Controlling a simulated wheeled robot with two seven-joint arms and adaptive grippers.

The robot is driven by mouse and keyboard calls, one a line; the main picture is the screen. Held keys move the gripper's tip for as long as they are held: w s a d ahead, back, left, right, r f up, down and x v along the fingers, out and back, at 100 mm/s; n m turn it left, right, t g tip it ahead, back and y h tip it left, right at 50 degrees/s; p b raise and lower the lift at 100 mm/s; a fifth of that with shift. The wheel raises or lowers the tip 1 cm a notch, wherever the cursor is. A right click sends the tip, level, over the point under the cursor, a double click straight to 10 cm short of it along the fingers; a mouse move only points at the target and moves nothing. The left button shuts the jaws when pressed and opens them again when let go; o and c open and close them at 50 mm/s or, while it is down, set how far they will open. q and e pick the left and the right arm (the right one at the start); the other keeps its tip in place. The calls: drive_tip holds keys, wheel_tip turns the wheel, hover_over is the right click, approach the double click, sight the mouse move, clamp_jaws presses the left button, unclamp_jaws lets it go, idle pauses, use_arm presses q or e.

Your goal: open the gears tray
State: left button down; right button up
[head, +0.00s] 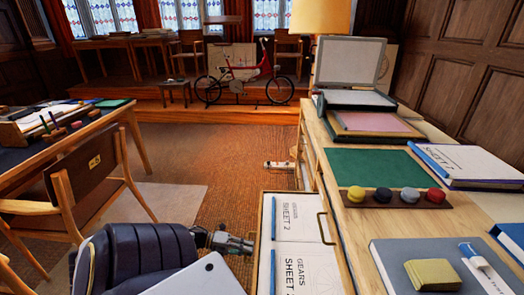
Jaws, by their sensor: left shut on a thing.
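The gears tray (306,250) is a shallow light-wood drawer. It stands pulled out to the left from the side of the long wooden desk. Inside lie white sheets, with "GEARS" and "SHEET 2" lettering, and blue strips. My left gripper (248,243) is at the tray's left front edge, shut on its handle; the fingers hide most of that grip. A brass-coloured handle (325,229) shows at the right side of the tray, by the desk's face. My right gripper is not in view.
The desk top holds a green mat (372,174), several coloured knobs on a brown strip (394,198), a grey-blue folder (405,255) and a yellow pad (432,274). A wooden chair (88,185) stands left. Brown carpet (215,165) lies open between the desks.

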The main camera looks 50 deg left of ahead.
use_arm(q)
drive_tip(key=shift+f+v, duration=0.2)
drive_tip(key=shift+v, duration=0.65)
drive_tip(key=shift+f+v, duration=0.15)
drive_tip(key=shift+v, duration=0.75)
drive_tip(key=shift+s, duration=0.1)
drive_tip(key=c, duration=1.5)
unclamp_jaws()
drive_tip(key=shift+c, duration=0.2)
drive_tip(key=v, duration=1.2)
